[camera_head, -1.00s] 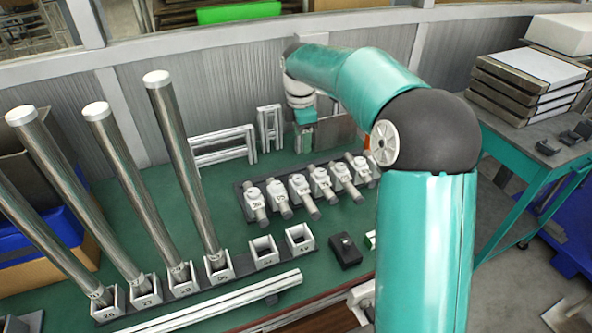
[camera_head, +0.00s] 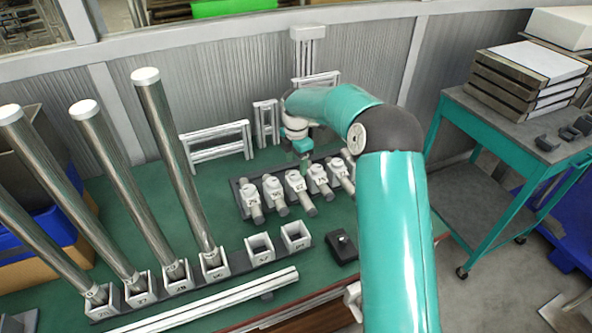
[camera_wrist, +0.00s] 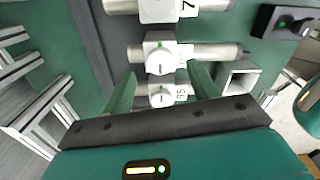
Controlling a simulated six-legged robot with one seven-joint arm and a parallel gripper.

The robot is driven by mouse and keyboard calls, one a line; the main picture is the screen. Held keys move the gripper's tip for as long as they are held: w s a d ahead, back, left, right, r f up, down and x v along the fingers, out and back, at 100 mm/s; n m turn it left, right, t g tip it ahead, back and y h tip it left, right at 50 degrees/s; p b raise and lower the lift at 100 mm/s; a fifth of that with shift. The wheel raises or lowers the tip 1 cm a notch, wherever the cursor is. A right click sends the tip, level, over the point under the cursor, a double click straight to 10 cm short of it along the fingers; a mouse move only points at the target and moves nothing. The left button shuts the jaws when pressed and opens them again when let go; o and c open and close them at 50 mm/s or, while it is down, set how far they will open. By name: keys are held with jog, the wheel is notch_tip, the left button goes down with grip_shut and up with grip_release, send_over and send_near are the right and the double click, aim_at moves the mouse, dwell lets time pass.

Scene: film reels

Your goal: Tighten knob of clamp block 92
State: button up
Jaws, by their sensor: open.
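A row of clamp blocks with round white knobs, each around a metal cylinder, lies on the green bench. One clamp block (camera_head: 294,183) is below my gripper (camera_head: 303,160) in the head view. In the wrist view my gripper (camera_wrist: 162,72) is open, its two green fingers apart and pointing at the row. A white knob (camera_wrist: 160,62) appears between the fingertips; another clamp block (camera_wrist: 166,94) with a label resembling 95 is nearer the palm. A further clamp block (camera_wrist: 160,10) is at the top edge. I cannot read 92 on any label. Contact cannot be told.
Tall metal tubes (camera_head: 170,150) stand in numbered sockets at left. Two empty square sockets (camera_head: 296,236) and a black box (camera_head: 341,247) are in front of the row. White frames (camera_head: 217,147) stand behind. A teal cart (camera_head: 520,150) is at right.

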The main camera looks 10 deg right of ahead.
aim_at(296, 174)
jog(key=shift+f, duration=2)
jog(key=c, duration=1)
